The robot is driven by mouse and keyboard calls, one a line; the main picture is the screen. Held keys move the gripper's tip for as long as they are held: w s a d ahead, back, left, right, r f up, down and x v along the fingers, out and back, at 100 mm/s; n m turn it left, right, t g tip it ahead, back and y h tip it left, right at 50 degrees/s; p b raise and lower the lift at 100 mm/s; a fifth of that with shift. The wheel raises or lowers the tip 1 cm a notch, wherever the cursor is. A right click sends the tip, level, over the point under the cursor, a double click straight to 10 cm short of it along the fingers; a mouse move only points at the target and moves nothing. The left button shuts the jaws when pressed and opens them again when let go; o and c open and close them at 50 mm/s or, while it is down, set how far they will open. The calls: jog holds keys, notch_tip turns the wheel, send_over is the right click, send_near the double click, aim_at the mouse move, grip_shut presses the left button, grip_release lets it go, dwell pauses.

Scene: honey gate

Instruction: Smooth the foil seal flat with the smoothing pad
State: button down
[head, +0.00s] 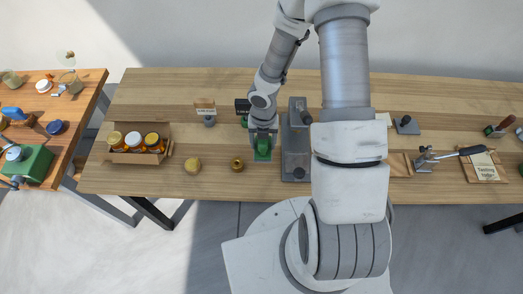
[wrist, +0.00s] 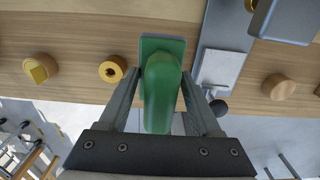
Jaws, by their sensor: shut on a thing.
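My gripper (head: 263,136) is shut on a green block with a rounded grip and a flat base, which looks like the smoothing pad (head: 263,150). In the wrist view the pad (wrist: 162,90) sits between the two fingers (wrist: 160,82), its base toward the top of the picture. It is over the table's front part, left of a grey device (head: 296,140). I cannot tell for sure which thing is the foil seal. A light flat plate (wrist: 220,68) lies on the grey device, right of the pad in the wrist view.
A brass ring (head: 238,164) and a round wooden piece (head: 193,165) lie left of my gripper. A box of jars (head: 140,143) stands farther left. A lever tool (head: 425,160) stands at right. The table's front edge is close by.

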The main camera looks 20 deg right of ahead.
jog(key=shift+r, duration=0.35)
notch_tip(320, 180, up, 5)
jog(key=p, duration=0.5)
jog(key=shift+f, duration=0.1)
